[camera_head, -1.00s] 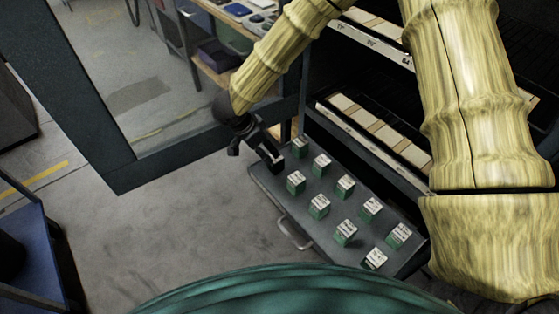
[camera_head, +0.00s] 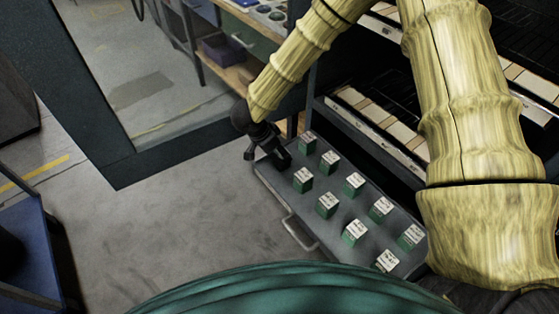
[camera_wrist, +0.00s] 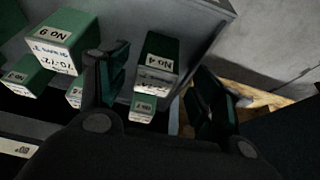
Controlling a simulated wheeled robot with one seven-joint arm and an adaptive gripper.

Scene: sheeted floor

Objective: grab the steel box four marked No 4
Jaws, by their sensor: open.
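The steel box marked No 4 (camera_wrist: 158,62) is a green block with a white label. In the wrist view it stands upside down between the two spread fingers of my gripper (camera_wrist: 162,92). The left finger is close to its side; the right finger stands farther off. I cannot tell how deep the fingers reach along it. In the head view my gripper (camera_head: 268,155) is over the far left corner of the grey tray (camera_head: 278,190), and it appears to hide this box. My gripper is open and empty.
Several similar boxes (camera_head: 327,205) stand in rows on the tray. Bare floor (camera_head: 200,230) lies to the left.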

